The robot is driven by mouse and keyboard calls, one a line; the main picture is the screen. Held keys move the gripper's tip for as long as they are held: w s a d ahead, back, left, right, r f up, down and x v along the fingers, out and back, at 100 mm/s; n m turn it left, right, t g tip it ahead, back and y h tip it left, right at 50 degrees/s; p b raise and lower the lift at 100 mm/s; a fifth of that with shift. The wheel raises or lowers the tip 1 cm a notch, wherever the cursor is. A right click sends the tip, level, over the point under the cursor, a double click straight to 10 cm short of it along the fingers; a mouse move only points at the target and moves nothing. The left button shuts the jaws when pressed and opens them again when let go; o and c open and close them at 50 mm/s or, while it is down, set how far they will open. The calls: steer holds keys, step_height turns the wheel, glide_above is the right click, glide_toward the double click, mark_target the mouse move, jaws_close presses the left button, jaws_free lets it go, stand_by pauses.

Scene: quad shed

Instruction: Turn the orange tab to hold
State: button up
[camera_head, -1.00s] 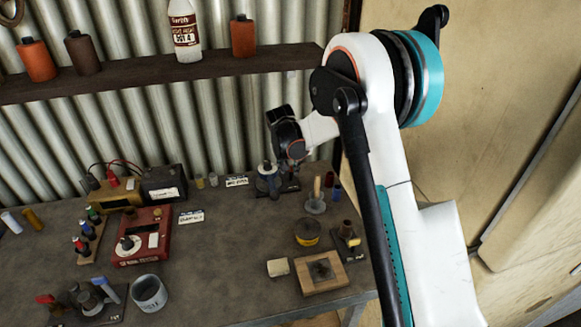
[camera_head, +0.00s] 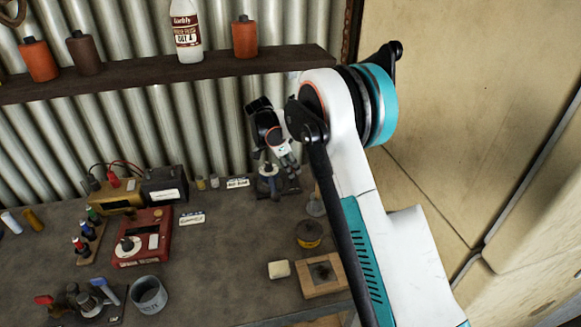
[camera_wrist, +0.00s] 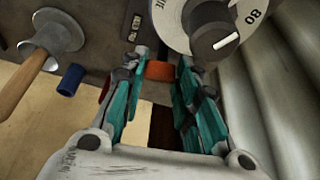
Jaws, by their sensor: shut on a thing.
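The orange tab (camera_wrist: 160,70) shows in the wrist view, between my fingertips at the edge of a dark base. My gripper (camera_wrist: 161,64) has its teal fingers on either side of it, shut on the tab. Beside it is a pale round dial (camera_wrist: 180,22) with printed numbers and a dark knob (camera_wrist: 214,36) with a white mark. In the head view, my gripper (camera_head: 291,172) points down at the small device (camera_head: 269,185) at the back of the bench; the tab cannot be made out there.
A wooden-handled tool (camera_wrist: 22,85) and a blue cylinder (camera_wrist: 70,79) stand near my fingers. The corrugated wall (camera_wrist: 285,80) is close on the other side. A red meter box (camera_head: 142,238) and a yellow tin (camera_head: 309,234) sit farther along the bench.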

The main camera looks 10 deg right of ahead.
steer(key=shift+m+g, duration=0.4)
steer(key=shift+m, duration=0.5)
steer(key=o, duration=1.1)
steer(key=shift+a, duration=0.1)
steer(key=shift+c, duration=0.2)
steer(key=v, duration=0.7)
steer(key=shift+r, duration=0.25)
steer(key=shift+f, duration=0.1)
